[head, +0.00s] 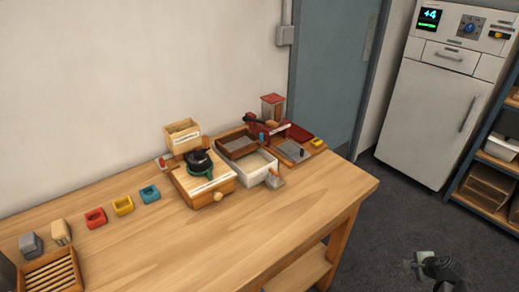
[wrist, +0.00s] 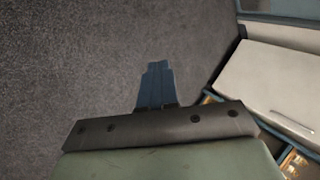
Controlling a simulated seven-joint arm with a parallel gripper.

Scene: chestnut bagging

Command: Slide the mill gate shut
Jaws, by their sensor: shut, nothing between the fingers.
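A wooden box-shaped mill (head: 222,183) stands at the back middle of the table, with a black and green round part on top and a round knob at its front. A labelled wooden hopper (head: 182,138) stands behind that round part. I cannot tell from this distance which piece is the gate or how far it is open. My gripper (head: 418,262) is far from the mill, over the dark floor right of the table. The wrist view shows its fingers (wrist: 156,72) together and empty.
Right of the mill are a brown tray (head: 237,146), a white bin (head: 247,168) and a red-topped device (head: 272,106). Coloured blocks (head: 122,205) and a slatted wooden rack (head: 50,273) are at left. The table's front right is clear. A white cabinet (head: 432,115) and shelves stand at right.

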